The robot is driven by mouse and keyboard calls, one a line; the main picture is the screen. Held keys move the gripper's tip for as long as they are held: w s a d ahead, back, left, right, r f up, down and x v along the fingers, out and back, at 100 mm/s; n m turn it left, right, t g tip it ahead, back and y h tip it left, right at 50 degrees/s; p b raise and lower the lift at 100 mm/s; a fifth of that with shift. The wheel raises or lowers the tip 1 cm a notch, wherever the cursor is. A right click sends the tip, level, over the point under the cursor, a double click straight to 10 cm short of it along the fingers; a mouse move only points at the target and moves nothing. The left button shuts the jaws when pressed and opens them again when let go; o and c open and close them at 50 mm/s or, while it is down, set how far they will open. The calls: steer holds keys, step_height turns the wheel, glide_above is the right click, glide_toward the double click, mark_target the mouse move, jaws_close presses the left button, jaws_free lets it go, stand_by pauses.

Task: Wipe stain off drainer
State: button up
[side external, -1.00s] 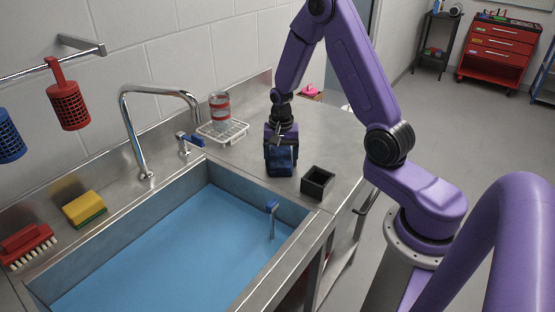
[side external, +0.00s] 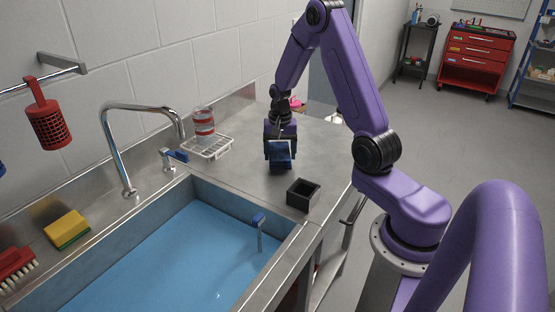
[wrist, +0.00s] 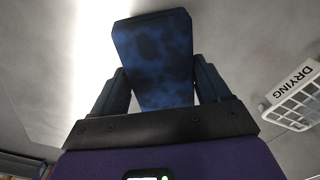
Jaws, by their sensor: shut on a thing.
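My gripper (side external: 280,146) is shut on a dark blue, mottled block (side external: 280,155), which looks like a sponge or cloth pad. In the wrist view the blue block (wrist: 153,60) sits between the two fingers (wrist: 157,92) and sticks out past their tips. The drainer (side external: 245,180) is the grey metal top beside the sink. The block is over it, behind the black box; I cannot tell whether it touches the metal. I make out no clear stain on the visible part of the drainer; the block and gripper hide some of it.
A small open black box (side external: 303,195) stands near the drainer's front edge. A white drying rack (side external: 208,148) with a red-and-white can (side external: 203,122) is at the back left. The sink (side external: 170,260) and tap (side external: 112,150) lie left. The drainer's right part is clear.

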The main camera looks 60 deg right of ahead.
steer(key=shift+r, duration=3)
